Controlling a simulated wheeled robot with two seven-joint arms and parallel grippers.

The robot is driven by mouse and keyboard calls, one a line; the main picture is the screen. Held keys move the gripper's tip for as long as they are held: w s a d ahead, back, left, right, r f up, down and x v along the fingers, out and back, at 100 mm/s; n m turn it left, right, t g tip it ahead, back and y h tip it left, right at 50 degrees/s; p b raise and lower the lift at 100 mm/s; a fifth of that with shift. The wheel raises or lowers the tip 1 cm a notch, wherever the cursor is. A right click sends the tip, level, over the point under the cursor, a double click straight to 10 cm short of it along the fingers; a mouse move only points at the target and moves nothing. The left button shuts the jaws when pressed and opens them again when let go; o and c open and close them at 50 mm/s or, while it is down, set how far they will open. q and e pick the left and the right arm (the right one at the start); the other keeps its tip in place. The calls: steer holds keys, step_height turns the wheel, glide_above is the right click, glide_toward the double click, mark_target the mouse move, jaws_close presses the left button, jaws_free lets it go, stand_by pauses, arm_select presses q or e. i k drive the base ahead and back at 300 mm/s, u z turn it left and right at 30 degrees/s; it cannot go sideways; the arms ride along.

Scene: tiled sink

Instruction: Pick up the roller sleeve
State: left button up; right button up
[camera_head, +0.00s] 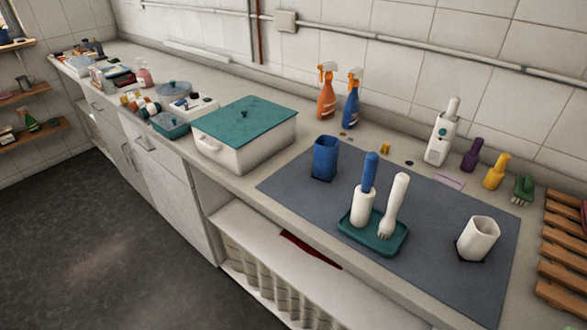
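A short white cylinder (362,207), which looks like the roller sleeve, stands upright on a small teal tray (352,231). A blue rod-like handle (370,172) rises from its top; I cannot tell whether the two are joined. A white long-handled tool (394,205) stands close to its right on the same tray, leaning slightly, with a finger-like lower end. The tray lies on a grey-blue mat (440,212) on the counter. Neither of my grippers is in view.
A blue cup (325,158) stands left of the tray and a white cup (478,239) right, both on the mat. A teal-lidded white box (245,133) is at left. Spray bottles (327,91) stand behind. A wooden rack (563,255) is at far right.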

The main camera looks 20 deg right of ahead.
mark_target(325, 148)
steer(key=u, duration=0.95)
steer(key=i, duration=1.9)
steer(key=z, duration=1.4)
